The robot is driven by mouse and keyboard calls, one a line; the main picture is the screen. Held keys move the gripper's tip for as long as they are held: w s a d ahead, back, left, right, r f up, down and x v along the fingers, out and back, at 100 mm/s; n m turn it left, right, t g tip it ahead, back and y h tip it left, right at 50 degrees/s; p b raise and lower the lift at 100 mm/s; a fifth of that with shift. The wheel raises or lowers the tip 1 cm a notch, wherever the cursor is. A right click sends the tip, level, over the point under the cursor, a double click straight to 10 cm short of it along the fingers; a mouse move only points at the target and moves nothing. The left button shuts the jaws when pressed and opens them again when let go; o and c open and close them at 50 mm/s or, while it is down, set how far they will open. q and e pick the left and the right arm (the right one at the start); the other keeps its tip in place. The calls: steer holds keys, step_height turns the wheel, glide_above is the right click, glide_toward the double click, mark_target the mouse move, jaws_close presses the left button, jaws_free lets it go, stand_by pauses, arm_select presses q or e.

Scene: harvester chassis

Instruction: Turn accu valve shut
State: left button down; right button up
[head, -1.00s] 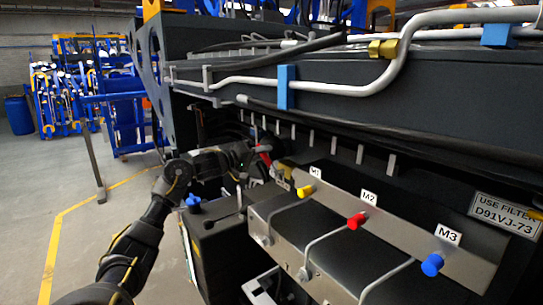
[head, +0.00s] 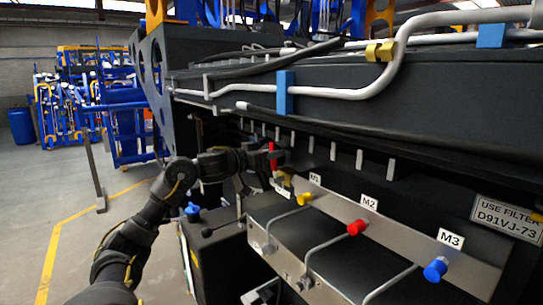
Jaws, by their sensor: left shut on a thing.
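The accu valve's red handle (head: 273,152) stands roughly upright at the far left end of the metal manifold strip. A yellow brass-coloured valve body (head: 287,183) shows just below and right of it. My left gripper (head: 271,160) reaches in from the left and is shut on the red handle. The fingers are dark against the dark chassis, and they partly hide the handle. My right gripper is not in view.
The metal strip carries a yellow knob (head: 305,198) by M1, a red knob (head: 356,227) by M2 and a blue knob (head: 435,269) by M3. A dark box with a blue cap (head: 192,209) stands below my left forearm. Chassis beams and hoses overhang above.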

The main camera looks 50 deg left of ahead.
arm_select(q)
steer(key=shift+d+m, duration=0.6)
steer(key=shift+m, duration=0.2)
steer(key=shift+f, duration=0.1)
steer(key=c, duration=1.3)
jaws_free()
steer(key=shift+s, duration=0.1)
steer(key=shift+o, duration=0.2)
steer(key=shift+s+b, duration=0.25)
steer(key=shift+b, duration=0.1)
steer(key=s+a+b, duration=0.1)
steer(key=s+b, duration=0.4)
steer(key=s, duration=0.5)
steer(key=shift+a, duration=0.2)
